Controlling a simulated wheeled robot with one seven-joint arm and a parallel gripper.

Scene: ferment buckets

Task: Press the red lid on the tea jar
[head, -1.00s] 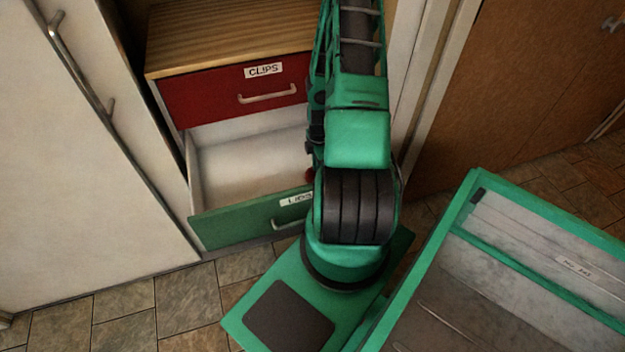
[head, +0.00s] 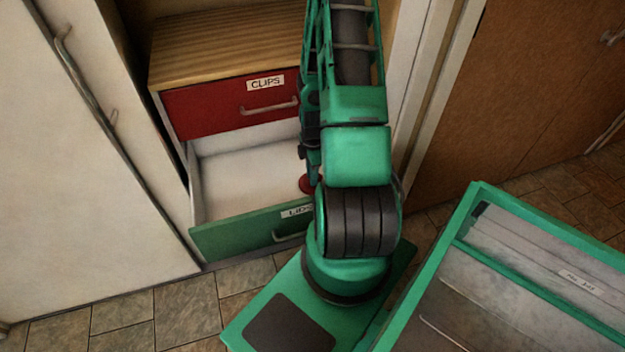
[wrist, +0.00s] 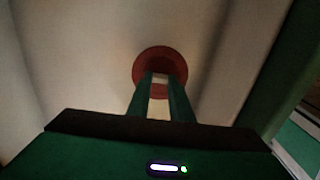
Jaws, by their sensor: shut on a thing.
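The red lid (wrist: 143,72) is a round disc at the fingertips of my gripper (wrist: 161,82) in the wrist view. The two green fingers are shut on its middle part. In the head view a piece of the red lid (head: 306,184) shows beside my arm, over the open drawer labelled LIDS (head: 215,236). I cannot tell whether the lid touches the drawer floor. My arm hides the gripper in the head view. No tea jar is in view.
A shut red drawer labelled CLIPS (head: 205,108) sits above the open drawer, under a wooden top (head: 225,47). A white door (head: 75,180) stands at the left and a brown door (head: 510,100) at the right. Tiled floor (head: 120,315) shows in front.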

